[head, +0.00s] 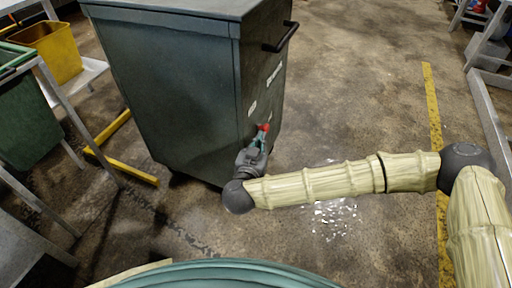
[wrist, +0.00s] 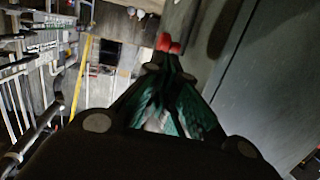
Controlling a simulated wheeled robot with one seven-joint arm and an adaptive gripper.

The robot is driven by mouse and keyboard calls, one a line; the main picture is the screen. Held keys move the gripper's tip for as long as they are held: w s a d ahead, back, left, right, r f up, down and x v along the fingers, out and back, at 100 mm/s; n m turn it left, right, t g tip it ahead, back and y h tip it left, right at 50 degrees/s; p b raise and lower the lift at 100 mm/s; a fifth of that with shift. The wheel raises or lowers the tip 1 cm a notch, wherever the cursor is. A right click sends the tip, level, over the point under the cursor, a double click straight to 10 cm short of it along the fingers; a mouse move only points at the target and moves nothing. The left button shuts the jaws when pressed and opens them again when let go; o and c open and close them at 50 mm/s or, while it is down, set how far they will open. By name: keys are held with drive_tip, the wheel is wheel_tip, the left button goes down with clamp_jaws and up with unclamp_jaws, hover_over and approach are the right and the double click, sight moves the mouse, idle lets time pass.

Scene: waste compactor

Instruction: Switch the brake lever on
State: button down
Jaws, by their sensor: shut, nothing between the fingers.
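My wrist and gripper cover part of the cabinet's lower right edge.
A black handle (head: 281,38) sticks out at the cabinet's upper right. A yellow bin (head: 52,52) and a green bin (head: 25,125) stand at the left. A yellow floor bar (head: 125,168) lies left of the cabinet. The floor (head: 350,105) to the right is mostly clear.

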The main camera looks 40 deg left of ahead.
sight(266, 125)
drive_tip(key=b+x, duration=0.1)
drive_tip(key=x, duration=0.3)
drive_tip(key=shift+w+a+f, duration=0.1)
drive_tip(key=shift+w+f, duration=0.05)
drive_tip(key=shift+w, duration=0.05)
drive_tip(key=shift+w+a, duration=0.15)
drive_tip(key=shift+w, duration=0.25)
drive_tip(key=shift+a, duration=0.2)
drive_tip(key=shift+d, duration=0.2)
drive_tip(key=shift+w+r, duration=0.1)
drive_tip(key=shift+r, duration=0.1)
